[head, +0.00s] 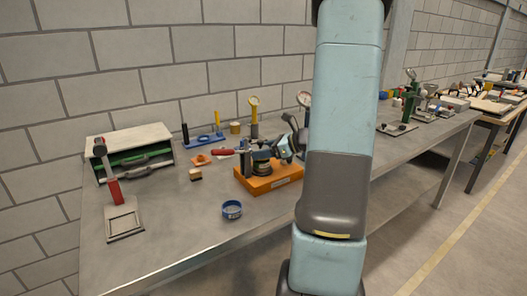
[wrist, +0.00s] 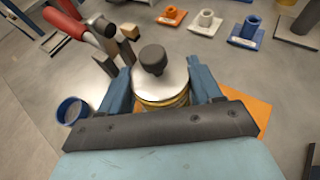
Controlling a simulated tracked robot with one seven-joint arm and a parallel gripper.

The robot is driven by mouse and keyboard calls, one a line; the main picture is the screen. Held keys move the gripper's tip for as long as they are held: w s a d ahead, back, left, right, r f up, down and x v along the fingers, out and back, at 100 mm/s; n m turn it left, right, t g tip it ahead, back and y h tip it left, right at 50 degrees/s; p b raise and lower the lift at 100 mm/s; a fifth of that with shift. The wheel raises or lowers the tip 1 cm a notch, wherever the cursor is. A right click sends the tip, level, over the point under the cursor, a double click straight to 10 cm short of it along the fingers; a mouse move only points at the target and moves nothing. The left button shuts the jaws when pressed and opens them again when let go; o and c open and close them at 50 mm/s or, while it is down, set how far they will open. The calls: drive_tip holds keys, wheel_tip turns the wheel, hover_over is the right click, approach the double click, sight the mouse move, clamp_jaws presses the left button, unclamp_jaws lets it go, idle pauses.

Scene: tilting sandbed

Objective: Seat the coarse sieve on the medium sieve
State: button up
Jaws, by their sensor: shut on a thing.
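My gripper (wrist: 160,85) has its two blue fingers on either side of a round stack, shut on a brass-yellow ring (wrist: 160,103). A silver disc with a dark knob (wrist: 153,58) sits on top of the ring and hides its inside. In the head view my gripper (head: 274,153) is low over the orange base (head: 268,185), partly behind my arm. I cannot tell which ring is the coarse or medium sieve, nor whether the held ring touches what is below it. A blue open ring (head: 232,210) stands apart on the bench; it also shows in the wrist view (wrist: 72,110).
A red-posted stand (head: 124,220) is at far left.

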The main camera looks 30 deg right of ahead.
drive_tip(key=shift+f, duration=0.1)
idle(0.7)
drive_tip(key=o, duration=1.4)
drive_tip(key=shift+o, duration=0.2)
drive_tip(key=v, duration=1.3)
drive_tip(key=shift+s+d, duration=0.25)
drive_tip(key=shift+d, duration=0.1)
